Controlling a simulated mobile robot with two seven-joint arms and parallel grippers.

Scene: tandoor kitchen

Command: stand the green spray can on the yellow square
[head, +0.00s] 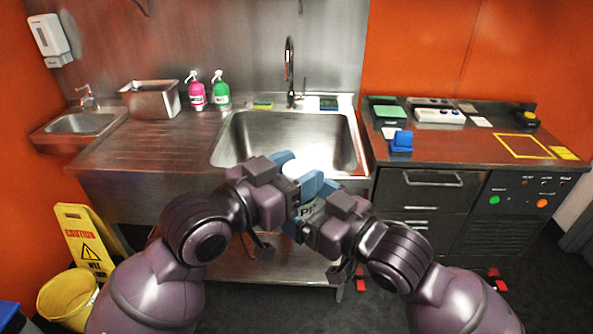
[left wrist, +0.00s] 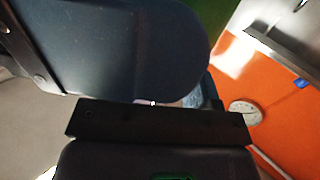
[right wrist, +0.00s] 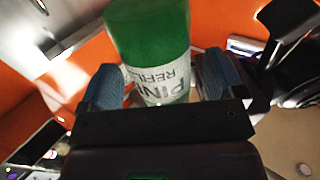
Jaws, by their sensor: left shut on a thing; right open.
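The green can (right wrist: 150,32) with a white "PINE REFILL" label stands out in the right wrist view. In the head view only its label (head: 309,208) shows between my grippers, in front of the sink. My left gripper (head: 297,172) is shut on the can; a green part of it (left wrist: 236,32) shows in the left wrist view. My right gripper (head: 311,207) is open with its blue fingers on either side of the can; I cannot tell whether they touch it. The yellow square (head: 522,146) is an empty outline on the right counter.
A blue object (head: 402,141) stands near the right counter's front edge. A green-topped item (head: 388,112) and a white device (head: 438,116) lie behind it. A yellow pad (head: 563,153) lies right of the square.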

